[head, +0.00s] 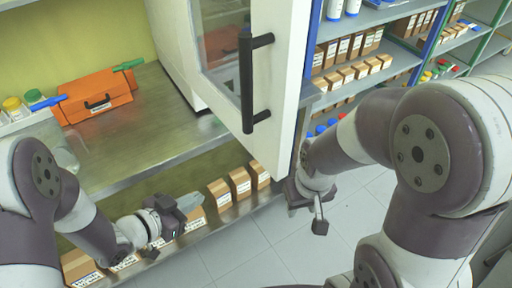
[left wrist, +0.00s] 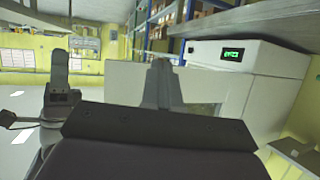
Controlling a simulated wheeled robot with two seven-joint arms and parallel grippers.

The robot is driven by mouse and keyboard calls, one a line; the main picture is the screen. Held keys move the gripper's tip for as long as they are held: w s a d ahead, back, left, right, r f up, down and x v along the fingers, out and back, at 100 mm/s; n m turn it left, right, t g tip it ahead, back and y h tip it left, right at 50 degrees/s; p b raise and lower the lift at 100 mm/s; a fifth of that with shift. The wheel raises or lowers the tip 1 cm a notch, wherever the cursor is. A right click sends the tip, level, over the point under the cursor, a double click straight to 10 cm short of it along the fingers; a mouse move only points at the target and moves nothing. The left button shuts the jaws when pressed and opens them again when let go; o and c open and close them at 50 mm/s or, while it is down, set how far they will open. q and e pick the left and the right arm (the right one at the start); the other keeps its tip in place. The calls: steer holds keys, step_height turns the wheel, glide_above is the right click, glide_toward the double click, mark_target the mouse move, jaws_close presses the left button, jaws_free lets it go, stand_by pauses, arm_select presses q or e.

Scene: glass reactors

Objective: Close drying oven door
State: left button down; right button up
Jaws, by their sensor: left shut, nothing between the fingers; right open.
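The drying oven door (head: 281,92) is white with a window and a black vertical handle (head: 248,85). It stands open, swung out from the oven body (head: 177,55) over the bench's front edge. The oven also shows in the left wrist view (left wrist: 285,75), with a green display. My left gripper (head: 190,203) is shut and empty, low in front of the bench and left of the door. Its closed fingers show in the left wrist view (left wrist: 161,80). My right gripper (head: 308,198) is open by the door's lower right corner; whether it touches the door cannot be told.
An orange case (head: 98,97) lies on the metal bench (head: 135,125), with capped bottles (head: 15,108) to its left. Small cardboard boxes (head: 240,183) line the lower shelf. A stocked shelf rack (head: 375,60) stands behind the door at right. Tiled floor (head: 265,250) is open in front.

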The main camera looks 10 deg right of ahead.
arm_select(q)
steer(key=s+d+r+m+g+h, duration=0.1)
steer(key=s+d+r+m+h, duration=0.1)
steer(key=s+d+r+h, duration=0.35)
steer(key=p, duration=0.4)
glide_toward(272, 158)
steer(key=x, duration=0.6)
steer(key=shift+s+d+r, duration=0.1)
steer(key=shift+d, duration=0.35)
arm_select(e)
steer(key=shift+r, duration=2.45)
